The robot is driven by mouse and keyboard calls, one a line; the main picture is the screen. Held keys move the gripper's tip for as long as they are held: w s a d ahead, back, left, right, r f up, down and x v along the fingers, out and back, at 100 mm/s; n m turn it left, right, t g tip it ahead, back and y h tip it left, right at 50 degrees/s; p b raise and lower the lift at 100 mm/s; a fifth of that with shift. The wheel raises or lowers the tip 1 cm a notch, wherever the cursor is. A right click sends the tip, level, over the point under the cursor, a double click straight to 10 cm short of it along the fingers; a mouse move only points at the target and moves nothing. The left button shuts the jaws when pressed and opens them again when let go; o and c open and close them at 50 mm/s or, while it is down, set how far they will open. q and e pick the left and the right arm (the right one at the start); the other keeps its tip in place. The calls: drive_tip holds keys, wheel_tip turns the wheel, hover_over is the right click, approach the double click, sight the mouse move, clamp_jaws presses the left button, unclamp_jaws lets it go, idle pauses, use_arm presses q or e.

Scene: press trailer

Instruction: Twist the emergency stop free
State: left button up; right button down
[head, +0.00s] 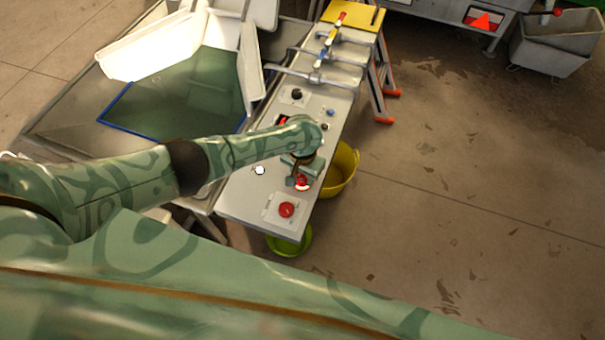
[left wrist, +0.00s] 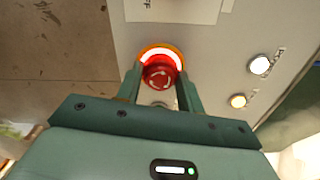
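The emergency stop is a red mushroom button (left wrist: 159,76) with pale arrows on its cap and a lit ring around it. It also shows in the head view (head: 302,181), partly hidden by my left gripper. My left gripper (head: 299,172) is above the grey control panel (head: 243,196). In the left wrist view its two fingers (left wrist: 160,78) are spread, one on either side of the button. The cap shows between the fingertips, and I see no clear contact with it. My right gripper does not show in either view.
A second red knob (head: 286,209) sits on a white plate nearer the panel's front end. A black knob (head: 297,94) and lever clamps (head: 316,77) stand farther back. A yellow bucket (head: 342,170) and a green bucket (head: 291,242) are beside the panel. Floor on the right is mostly clear.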

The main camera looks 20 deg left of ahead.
use_arm(q)
drive_tip(key=c, duration=0.4)
drive_tip(key=shift+o, duration=0.2)
drive_tip(key=shift+m+p, duration=0.6)
drive_tip(key=shift+m, duration=0.4)
drive_tip(key=m, duration=0.5)
drive_tip(key=shift+m, duration=0.3)
